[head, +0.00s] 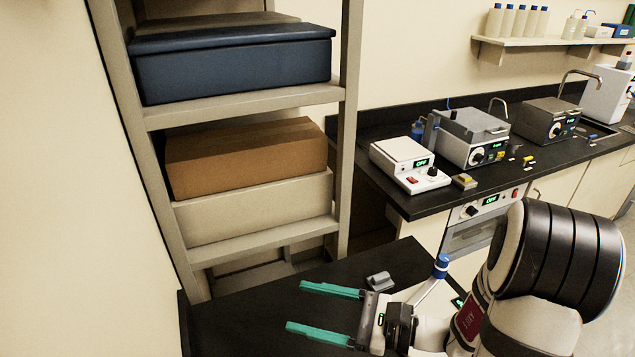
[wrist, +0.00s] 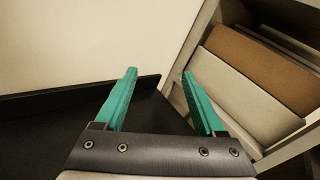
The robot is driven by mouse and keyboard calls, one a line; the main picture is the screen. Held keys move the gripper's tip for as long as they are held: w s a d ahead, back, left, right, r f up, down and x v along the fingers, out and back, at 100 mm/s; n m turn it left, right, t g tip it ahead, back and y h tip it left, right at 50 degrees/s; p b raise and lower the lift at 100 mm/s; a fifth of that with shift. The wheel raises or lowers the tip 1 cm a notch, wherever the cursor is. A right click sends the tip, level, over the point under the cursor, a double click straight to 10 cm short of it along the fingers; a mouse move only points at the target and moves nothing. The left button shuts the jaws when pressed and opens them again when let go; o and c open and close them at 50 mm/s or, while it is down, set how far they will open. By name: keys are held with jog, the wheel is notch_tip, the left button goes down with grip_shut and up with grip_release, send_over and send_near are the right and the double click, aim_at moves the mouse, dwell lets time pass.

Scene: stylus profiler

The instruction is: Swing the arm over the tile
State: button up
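My gripper (head: 295,306) is open and empty above the dark bench (head: 260,312), its two teal fingers pointing left. In the wrist view the fingers (wrist: 160,73) are spread with nothing between them. Behind the gripper in the head view stands a device with a slanting white arm (head: 428,280) and a blue collar (head: 441,262); a green display shows beside it, and the rest is hidden by my gripper and arm. A small grey block-like piece (head: 380,281) lies on the bench just beyond the gripper. I cannot make out a tile in either view.
A shelf rack with a blue box (head: 235,70), a cardboard box (head: 245,158) and a pale box (head: 255,207) stands behind the bench. A back counter holds a white hotplate (head: 402,158) and other instruments. The bench's left part is clear.

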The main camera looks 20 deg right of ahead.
jog(key=w+d+f+m+t+h, duration=0.1)
jog(key=d+f+m+t+h, duration=0.2)
jog(key=d, duration=0.4)
jog(key=d+f+m+t+h, duration=0.1)
jog(key=d+m+t+h, duration=0.25)
jog(key=d+m, duration=0.2)
jog(key=m+g+h, duration=0.2)
jog(key=m+h, duration=0.8)
jog(key=h, duration=0.4)
send_near(442, 274)
jog(key=shift+n+t, duration=0.35)
jog(key=x, duration=1)
jog(key=shift+w+d+f, duration=0.15)
jog(key=shift+d+f, duration=0.05)
jog(key=shift+f, duration=0.15)
jog(key=shift+w+d, duration=0.3)
jog(key=shift+w, duration=0.3)
grip_shut()
